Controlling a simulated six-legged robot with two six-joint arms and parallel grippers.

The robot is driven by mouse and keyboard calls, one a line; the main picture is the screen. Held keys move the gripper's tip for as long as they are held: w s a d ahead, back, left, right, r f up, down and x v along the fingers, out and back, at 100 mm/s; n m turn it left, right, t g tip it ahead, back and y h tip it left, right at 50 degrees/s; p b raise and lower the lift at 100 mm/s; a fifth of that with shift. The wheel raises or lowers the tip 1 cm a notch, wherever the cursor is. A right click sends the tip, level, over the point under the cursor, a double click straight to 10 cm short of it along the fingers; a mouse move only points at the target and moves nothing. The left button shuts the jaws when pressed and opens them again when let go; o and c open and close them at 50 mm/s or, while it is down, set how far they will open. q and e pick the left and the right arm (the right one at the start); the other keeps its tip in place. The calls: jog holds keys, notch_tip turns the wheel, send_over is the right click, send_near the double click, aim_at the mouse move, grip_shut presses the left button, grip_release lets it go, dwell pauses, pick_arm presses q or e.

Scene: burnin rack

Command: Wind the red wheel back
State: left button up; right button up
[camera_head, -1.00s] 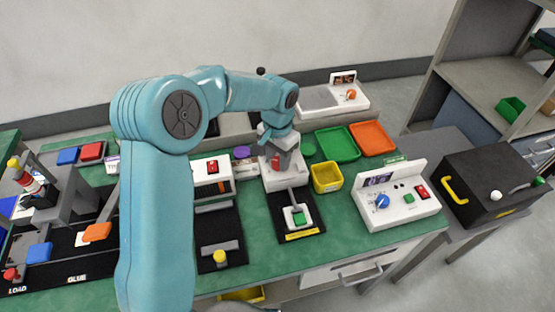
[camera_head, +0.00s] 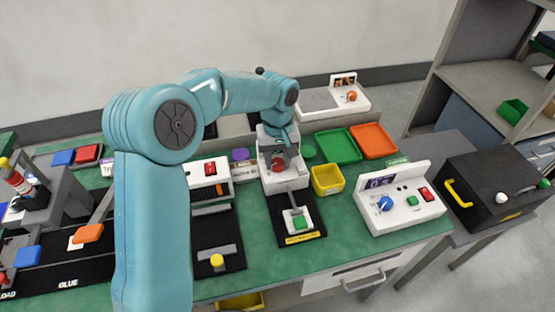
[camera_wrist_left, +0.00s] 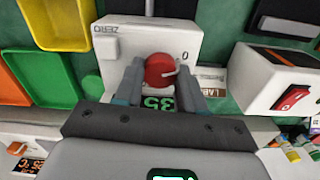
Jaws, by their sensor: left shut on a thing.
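The red wheel (camera_wrist_left: 160,70) is on the face of a white box (camera_wrist_left: 120,47) with a green display reading 35 and the marks ZERO and 0. In the wrist view my left gripper (camera_wrist_left: 160,90) has its two fingers on either side of the wheel, shut on it. A small pale mark shows on the wheel's right side. In the head view my left gripper (camera_head: 278,155) is over the white box (camera_head: 290,182), and the red wheel (camera_head: 278,164) shows partly beneath the fingers. My right gripper is not in view.
A yellow bin (camera_head: 327,179) stands close right of the box, with a green tray (camera_head: 338,146) and an orange tray (camera_head: 373,140) behind. A white unit with a red switch (camera_head: 211,177) stands to the left.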

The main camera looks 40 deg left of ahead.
aim_at(278, 162)
pick_arm(q)
jog(key=shift+w+a+r+n, duration=0.1)
jog(key=shift+w+r+n, duration=0.1)
jog(key=shift+n, duration=0.4)
jog(key=o, duration=1)
jog(key=shift+o, duration=0.3)
jog(key=shift+s+f, duration=0.1)
jog(key=shift+s, duration=0.05)
notch_tip(278, 162, up, 16)
jog(key=p, duration=0.1)
jog(key=shift+p, duration=0.3)
